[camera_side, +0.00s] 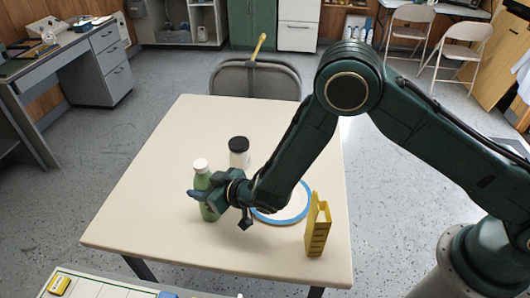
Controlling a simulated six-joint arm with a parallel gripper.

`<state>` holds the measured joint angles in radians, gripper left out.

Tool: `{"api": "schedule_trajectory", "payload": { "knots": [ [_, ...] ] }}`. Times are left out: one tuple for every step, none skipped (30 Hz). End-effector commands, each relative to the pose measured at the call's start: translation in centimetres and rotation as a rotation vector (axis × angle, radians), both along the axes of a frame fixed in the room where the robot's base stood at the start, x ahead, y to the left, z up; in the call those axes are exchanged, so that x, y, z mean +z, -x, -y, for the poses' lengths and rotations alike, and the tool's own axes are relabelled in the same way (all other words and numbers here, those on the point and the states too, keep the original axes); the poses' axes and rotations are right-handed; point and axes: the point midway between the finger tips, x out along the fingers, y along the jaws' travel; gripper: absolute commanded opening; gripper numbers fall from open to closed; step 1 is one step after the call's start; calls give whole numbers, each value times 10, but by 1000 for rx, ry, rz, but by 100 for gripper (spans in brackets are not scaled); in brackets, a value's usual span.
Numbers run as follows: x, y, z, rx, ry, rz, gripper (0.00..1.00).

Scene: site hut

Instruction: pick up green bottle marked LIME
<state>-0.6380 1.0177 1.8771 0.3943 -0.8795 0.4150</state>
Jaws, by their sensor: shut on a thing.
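A green bottle (209,211) with a white cap stands upright on the left part of the cream table (160,190). My gripper (206,195) reaches in from the right and is shut on the bottle around its body. The gripper hides part of the bottle's middle. No lettering on the bottle can be read at this size. The bottle's base appears to be at the table top; I cannot tell whether it touches.
A jar with a black lid (239,145) stands just behind my gripper. A blue-rimmed white plate (290,214) lies under my forearm. A yellow holder (318,228) stands at the right. A grey chair (255,80) is behind the table. The table's front left is clear.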

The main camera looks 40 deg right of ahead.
Motion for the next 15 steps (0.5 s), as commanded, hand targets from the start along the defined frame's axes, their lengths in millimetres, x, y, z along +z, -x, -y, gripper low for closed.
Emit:
{"api": "schedule_trajectory", "payload": {
  "knots": [
    [1,0,0,0,0,1,28],
    [1,0,0,0,0,1,28],
    [2,0,0,0,0,1,28],
    [3,0,0,0,0,1,28],
    [4,0,0,0,0,1,28],
    [6,0,0,0,0,1,28],
    [8,0,0,0,0,1,28],
    [10,0,0,0,0,1,28],
    [13,-1,0,0,-2,2,28],
    [16,-1,0,0,-2,2,28],
    [18,-1,0,0,-2,2,28],
    [22,0,0,0,-2,2,28],
    [26,0,0,0,-2,2,28],
    [29,0,0,-1,-3,2,28],
    [35,0,0,0,-2,2,28]
  ]
}}
